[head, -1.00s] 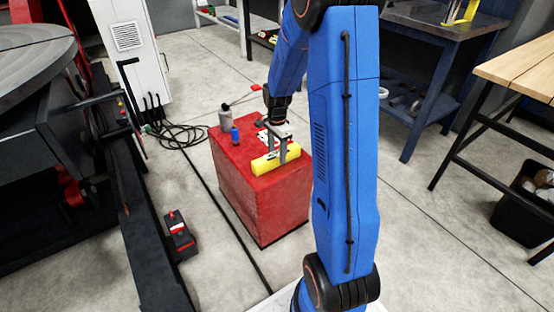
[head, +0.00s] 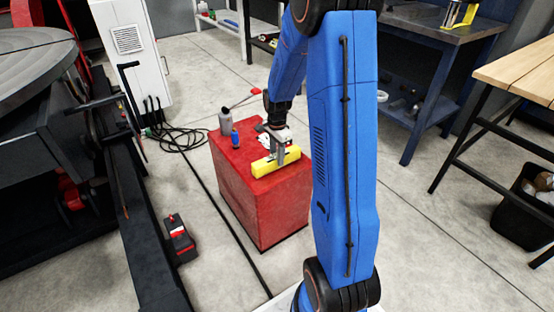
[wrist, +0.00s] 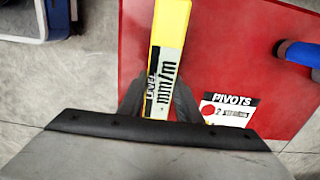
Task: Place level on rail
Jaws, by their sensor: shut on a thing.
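The level is a yellow bar (head: 268,167) lying across the near part of the red cabinet's top (head: 226,150). In the wrist view the level (wrist: 171,22) runs upward from between my fingers, with "LEVEL mm/m" printed on its pale face. My gripper (head: 280,155) is shut on the level near its middle, with a dark finger on each side in the wrist view (wrist: 158,105). The level looks to be still at the cabinet top; I cannot tell whether it touches. A long dark beam (head: 146,240), apparently the rail, runs along the floor at the left.
A label reading "PIVOTS" (wrist: 230,108) lies beside the level. A dark box with red parts (head: 179,238) sits on the floor between rail and cabinet. Cables (head: 178,137) lie behind.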

